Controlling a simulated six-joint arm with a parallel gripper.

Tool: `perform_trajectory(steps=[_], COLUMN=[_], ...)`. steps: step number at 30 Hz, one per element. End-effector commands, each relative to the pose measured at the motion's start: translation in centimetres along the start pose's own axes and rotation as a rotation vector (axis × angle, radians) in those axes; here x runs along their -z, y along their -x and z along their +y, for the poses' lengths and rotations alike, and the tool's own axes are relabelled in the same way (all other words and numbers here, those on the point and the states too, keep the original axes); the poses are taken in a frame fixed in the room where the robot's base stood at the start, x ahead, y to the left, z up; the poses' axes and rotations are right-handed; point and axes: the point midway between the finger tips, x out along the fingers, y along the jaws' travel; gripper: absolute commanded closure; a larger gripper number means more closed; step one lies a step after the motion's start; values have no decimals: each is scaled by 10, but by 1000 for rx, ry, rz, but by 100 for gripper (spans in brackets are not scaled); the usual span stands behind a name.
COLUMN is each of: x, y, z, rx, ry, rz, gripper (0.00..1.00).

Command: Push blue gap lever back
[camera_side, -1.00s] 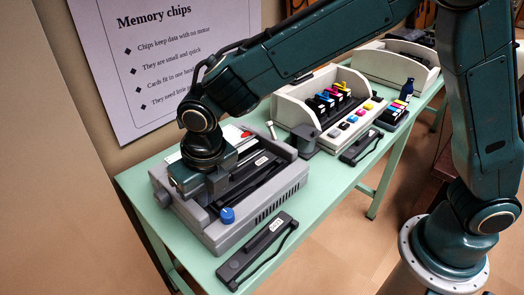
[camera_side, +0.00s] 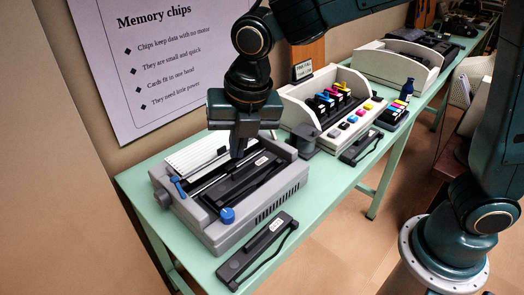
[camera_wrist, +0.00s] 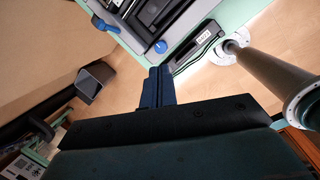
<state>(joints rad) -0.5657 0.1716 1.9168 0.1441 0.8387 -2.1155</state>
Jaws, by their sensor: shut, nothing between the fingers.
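A grey dot-matrix style printer (camera_side: 262,207) stands on the green table with its inside exposed. A slim blue lever (camera_side: 178,186) sits at its left end, leaning up and to the left; it also shows in the wrist view (camera_wrist: 103,23). A round blue knob (camera_side: 227,215) is at the printer's front corner, also in the wrist view (camera_wrist: 160,46). My gripper (camera_side: 238,153) is shut and empty, pointing down above the rear middle of the printer, to the right of the lever and apart from it. Its closed fingers show in the wrist view (camera_wrist: 158,72).
A dark cartridge (camera_side: 257,249) with a white label lies on the table in front of the printer. A grey cup-like part (camera_side: 305,139) and a cream printer (camera_side: 330,100) with coloured cartridges stand to the right. A poster (camera_side: 165,60) hangs on the wall behind.

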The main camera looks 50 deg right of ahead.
Motion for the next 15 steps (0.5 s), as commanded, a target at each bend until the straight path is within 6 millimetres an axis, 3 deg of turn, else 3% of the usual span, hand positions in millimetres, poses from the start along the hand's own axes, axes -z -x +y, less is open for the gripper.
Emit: perform_trajectory(steps=[15], x=[-16], y=[33], z=[-47], rx=[-37], ry=[-421], rz=[-16], gripper=[100])
